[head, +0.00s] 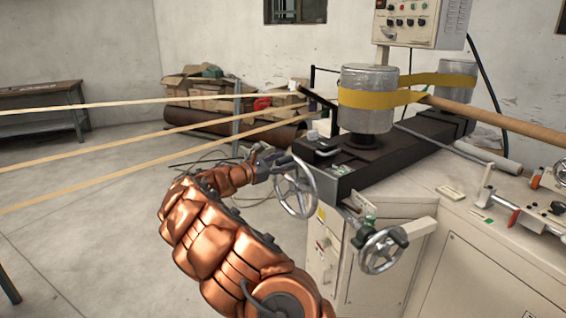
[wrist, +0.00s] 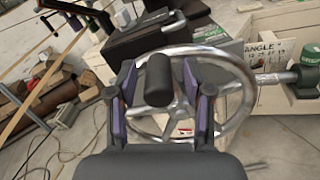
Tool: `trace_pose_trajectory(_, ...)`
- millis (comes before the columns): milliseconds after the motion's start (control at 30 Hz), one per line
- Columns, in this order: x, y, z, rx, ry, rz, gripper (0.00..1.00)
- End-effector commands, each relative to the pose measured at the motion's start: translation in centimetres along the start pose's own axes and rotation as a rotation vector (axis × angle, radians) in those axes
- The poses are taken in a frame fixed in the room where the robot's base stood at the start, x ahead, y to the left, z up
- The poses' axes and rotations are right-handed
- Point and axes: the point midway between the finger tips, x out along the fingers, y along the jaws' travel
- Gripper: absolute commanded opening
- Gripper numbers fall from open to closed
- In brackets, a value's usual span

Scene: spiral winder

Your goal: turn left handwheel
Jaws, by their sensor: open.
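The left handwheel (head: 314,190) is a spoked metal wheel on the near left end of the winder, just right of my gripper (head: 268,164) in the head view. In the wrist view the wheel's shiny rim (wrist: 248,88) spans the middle and right, behind the fingers. Its black handle (wrist: 158,80) points toward the camera and lies between my two fingers. My gripper is open, with a visible gap on both sides of the handle. Whether a finger touches the rim, I cannot tell. A second handwheel (head: 383,251) stands lower right in the head view.
The winder's black bed (head: 365,170) carries grey drums (head: 368,98) with a yellow belt (head: 385,98) around them. Tan belts (head: 150,145) stretch out to the left. A white cabinet (head: 450,275) stands below on the right. The floor at left is largely clear.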

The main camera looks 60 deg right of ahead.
Motion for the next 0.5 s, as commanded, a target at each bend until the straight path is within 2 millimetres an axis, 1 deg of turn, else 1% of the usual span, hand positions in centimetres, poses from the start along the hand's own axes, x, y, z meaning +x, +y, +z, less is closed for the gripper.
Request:
trace_pose_trajectory(133, -0.03, 0.01, 0.01, 0.0, 0.0, 0.0, 0.51)
trace_pose_trajectory(500, -0.06, 0.02, -0.02, 0.0, 0.0, 0.0, 0.12)
